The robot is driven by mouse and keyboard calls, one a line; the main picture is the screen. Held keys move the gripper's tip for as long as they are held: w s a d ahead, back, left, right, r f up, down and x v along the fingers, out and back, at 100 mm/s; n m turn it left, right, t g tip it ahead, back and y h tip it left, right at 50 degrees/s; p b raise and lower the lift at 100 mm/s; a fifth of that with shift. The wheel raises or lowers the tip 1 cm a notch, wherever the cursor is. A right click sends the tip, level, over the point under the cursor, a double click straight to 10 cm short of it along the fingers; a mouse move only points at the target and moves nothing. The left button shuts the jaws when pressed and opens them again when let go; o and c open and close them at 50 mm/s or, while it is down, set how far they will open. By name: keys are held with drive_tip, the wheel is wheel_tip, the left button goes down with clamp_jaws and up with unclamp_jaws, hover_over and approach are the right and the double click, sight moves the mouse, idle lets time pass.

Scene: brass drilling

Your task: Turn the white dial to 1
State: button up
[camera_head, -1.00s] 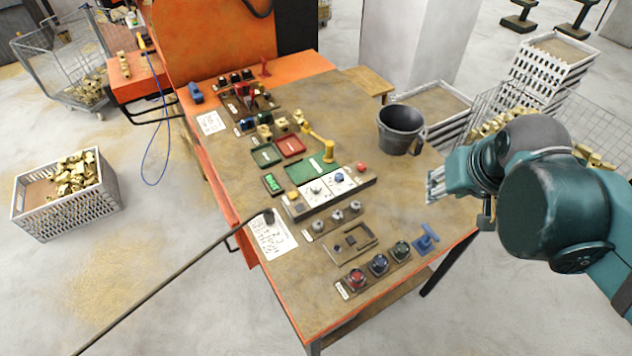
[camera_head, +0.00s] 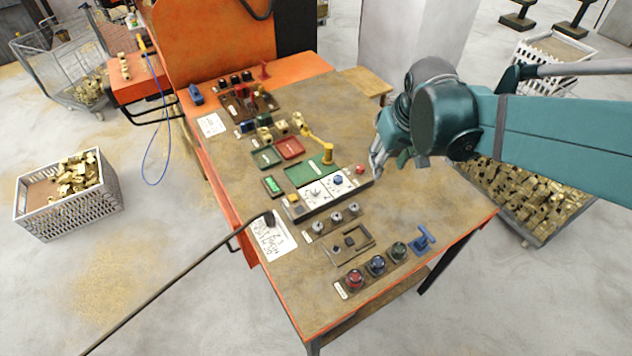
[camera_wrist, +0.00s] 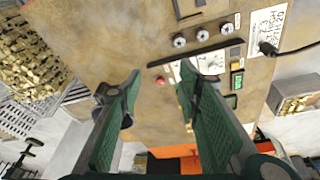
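The white dial (camera_head: 315,193) sits on a white plate on the dark control box (camera_head: 345,193) in the middle of the bench. A blue dial (camera_head: 339,181) is beside it on a second white plate, with a red button (camera_head: 360,169) at the box's right end. My gripper (camera_head: 376,170) is just right of the red button, apart from the white dial. In the wrist view my gripper (camera_wrist: 160,72) is open and empty, with the red button (camera_wrist: 160,81) showing between the fingers. The white dial's plate (camera_wrist: 211,62) is right of the right finger, which partly covers the box. The dial's setting is too small to read.
Three grey knobs (camera_head: 336,217) and a row of coloured knobs (camera_head: 377,265) stand in front of the box. Bare bench lies right of the box.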

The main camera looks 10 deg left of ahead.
drive_tip(key=w+a+f+n+g+p, duration=0.1)
drive_tip(key=w+a+f, duration=0.15)
drive_tip(key=a, duration=0.25)
drive_tip(key=w+a+f+n+g+p, duration=0.1)
drive_tip(key=a+f, duration=0.2)
drive_tip(key=a, duration=0.3)
drive_tip(key=n+g+h+p, duration=0.1)
drive_tip(key=n+p, duration=0.1)
hover_over(315, 188)
wheel_tip(315, 188, down, 8)
drive_tip(key=shift+s+d+r, duration=0.1)
drive_tip(key=shift+r, duration=0.1)
drive_tip(key=shift+f, duration=0.1)
drive_tip(key=shift+f, duration=3.8)
drive_tip(key=c, duration=0.9)
